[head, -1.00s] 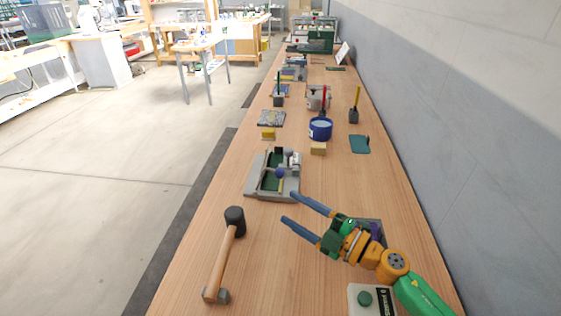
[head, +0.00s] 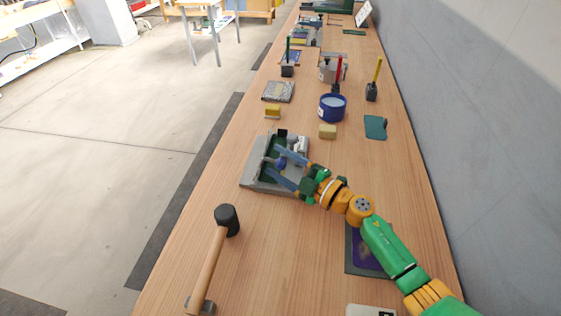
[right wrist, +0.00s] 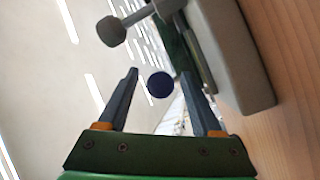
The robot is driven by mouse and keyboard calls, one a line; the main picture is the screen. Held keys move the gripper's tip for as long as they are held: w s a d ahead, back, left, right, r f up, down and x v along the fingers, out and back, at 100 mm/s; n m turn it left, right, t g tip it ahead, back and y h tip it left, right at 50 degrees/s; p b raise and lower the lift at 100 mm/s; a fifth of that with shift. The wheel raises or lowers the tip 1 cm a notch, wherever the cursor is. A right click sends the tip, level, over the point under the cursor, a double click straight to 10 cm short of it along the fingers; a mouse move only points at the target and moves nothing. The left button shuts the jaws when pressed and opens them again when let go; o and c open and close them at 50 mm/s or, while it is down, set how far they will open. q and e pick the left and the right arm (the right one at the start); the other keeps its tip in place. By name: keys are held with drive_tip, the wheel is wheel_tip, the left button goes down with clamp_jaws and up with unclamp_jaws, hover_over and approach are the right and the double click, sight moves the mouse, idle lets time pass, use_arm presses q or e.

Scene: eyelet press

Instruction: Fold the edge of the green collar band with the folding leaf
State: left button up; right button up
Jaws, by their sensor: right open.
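A grey fixture (head: 258,185) with a dark green inner part sits on the bench. A blue ball knob (head: 281,162) stands up from it; the knob also shows in the right wrist view (right wrist: 160,85). My right gripper (head: 272,160) reaches over the fixture from the right, open, its two blue-grey fingers on either side of the knob. In the right wrist view, the knob lies between the fingers (right wrist: 158,74), with gaps visible. The green part shows beyond the right finger (right wrist: 176,45). I cannot tell the collar band from the folding leaf. My left gripper is out of view.
A black-headed mallet (head: 208,268) lies in front of the fixture. Behind are a yellow block (head: 273,112), a tan block (head: 327,131), a blue tin (head: 333,108) and a green cloth-like piece (head: 375,127). A purple-centred tray (head: 352,262) lies below my right arm. Bench around the mallet is clear.

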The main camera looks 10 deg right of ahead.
drive_tip(key=shift+s, duration=0.1)
clamp_jaws()
idle(1.2)
